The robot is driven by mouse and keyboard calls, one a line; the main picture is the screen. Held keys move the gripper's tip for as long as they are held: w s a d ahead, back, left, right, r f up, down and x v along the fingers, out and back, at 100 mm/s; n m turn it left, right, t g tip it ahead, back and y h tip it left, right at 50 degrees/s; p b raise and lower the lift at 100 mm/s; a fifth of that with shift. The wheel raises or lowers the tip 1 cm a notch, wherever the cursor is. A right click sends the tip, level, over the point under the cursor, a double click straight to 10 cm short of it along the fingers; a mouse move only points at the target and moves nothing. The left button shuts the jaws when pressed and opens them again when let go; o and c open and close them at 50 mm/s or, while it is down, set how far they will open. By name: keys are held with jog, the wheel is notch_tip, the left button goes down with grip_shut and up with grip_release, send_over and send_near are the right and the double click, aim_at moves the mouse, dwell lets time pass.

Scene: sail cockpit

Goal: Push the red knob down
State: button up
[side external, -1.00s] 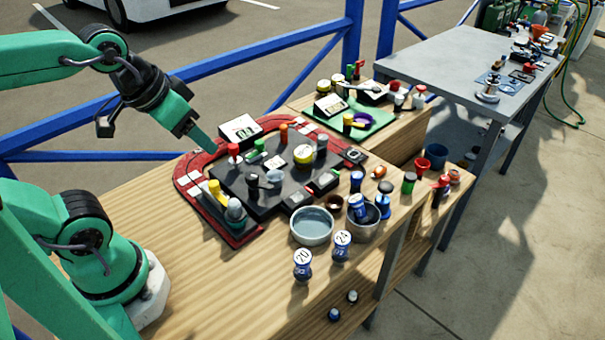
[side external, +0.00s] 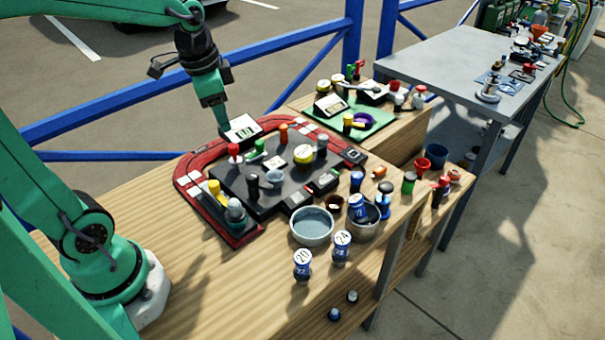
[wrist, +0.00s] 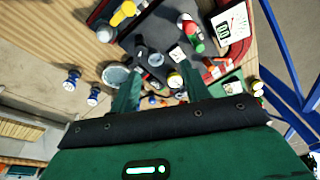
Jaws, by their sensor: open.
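The red knob (side external: 233,150) stands upright on the black panel at the back left of the board, on a pale stem. A knob with a red top (wrist: 186,18) shows near the upper middle of the wrist view. My gripper (side external: 221,120) points down above and slightly left of the red knob, apart from it, close to the white display box in the picture. In the wrist view its two green fingers (wrist: 157,85) are spread, with nothing held between them.
Around the knob stand the white display box (side external: 240,130), a green knob (side external: 259,146), a yellow knob (side external: 214,187) and an orange knob (side external: 283,130). A red track (side external: 190,180) borders the panel. Bowls (side external: 312,226) and bottles stand at the right. The wooden table's left part is bare.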

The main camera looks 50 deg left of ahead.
aim_at(233, 146)
jog(key=shift+w+a+f+m+g, duration=0.4)
jog(key=shift+w+a+f+m, duration=0.25)
jog(key=shift+w+a+f, duration=0.45)
jog(key=shift+w+a+f+m+g, duration=0.4)
jog(key=shift+w+a+f+m, duration=0.35)
jog(key=shift+a+f, duration=0.45)
jog(key=shift+w+a+f+m+g, duration=0.4)
jog(key=shift+w+a+f+m, duration=0.2)
jog(key=shift+w+a+f, duration=0.55)
jog(key=shift+s+a+r, duration=0.1)
jog(key=shift+s+a, duration=0.05)
jog(key=shift+s, duration=0.05)
jog(key=shift+f, duration=3.75)
